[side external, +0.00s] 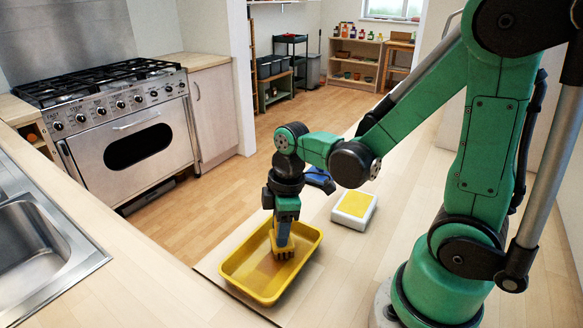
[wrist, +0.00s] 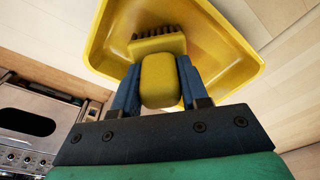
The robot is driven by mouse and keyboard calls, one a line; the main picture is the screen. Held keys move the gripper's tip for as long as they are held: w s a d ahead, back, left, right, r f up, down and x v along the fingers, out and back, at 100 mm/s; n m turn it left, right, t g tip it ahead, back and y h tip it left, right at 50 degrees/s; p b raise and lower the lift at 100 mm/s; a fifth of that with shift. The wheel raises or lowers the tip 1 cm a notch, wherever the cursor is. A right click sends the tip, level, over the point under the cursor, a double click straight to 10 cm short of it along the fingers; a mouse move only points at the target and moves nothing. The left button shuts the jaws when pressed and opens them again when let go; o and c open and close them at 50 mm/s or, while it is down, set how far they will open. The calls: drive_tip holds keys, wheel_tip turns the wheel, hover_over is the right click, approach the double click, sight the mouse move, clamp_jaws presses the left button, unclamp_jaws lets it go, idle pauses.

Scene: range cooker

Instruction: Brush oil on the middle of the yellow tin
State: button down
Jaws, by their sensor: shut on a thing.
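The yellow tin (side external: 243,268) is a shallow rectangular tray on the wooden counter, and it also shows in the wrist view (wrist: 238,45). My gripper (side external: 283,236) points down over the middle of the tin. In the wrist view its blue fingers (wrist: 158,92) are shut on the yellow handle of a brush (wrist: 158,78). The brush has dark bristles that point toward the tin's floor. The brush head (side external: 284,252) is inside the tin's outline in the side view. I cannot tell whether the bristles touch the floor. No oil can be made out.
A white box with a yellow top (side external: 354,208) lies right of the tin, and a blue object (side external: 320,180) lies behind it. The sink (side external: 40,240) is at the left, and the range cooker (side external: 125,130) stands beyond. Bare counter lies in front of the tin.

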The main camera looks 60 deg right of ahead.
drive_tip(key=shift+a+f, duration=0.25)
drive_tip(key=shift+a, duration=3.3)
drive_tip(key=shift+d+f, duration=0.15)
drive_tip(key=shift+d, duration=4.4)
drive_tip(key=shift+a, duration=4.55)
drive_tip(key=shift+d, duration=4.45)
drive_tip(key=shift+a, duration=4.35)
drive_tip(key=shift+d, duration=4.5)
wheel_tip(320, 180, up, 8)
drive_tip(key=shift+s+a, duration=0.1)
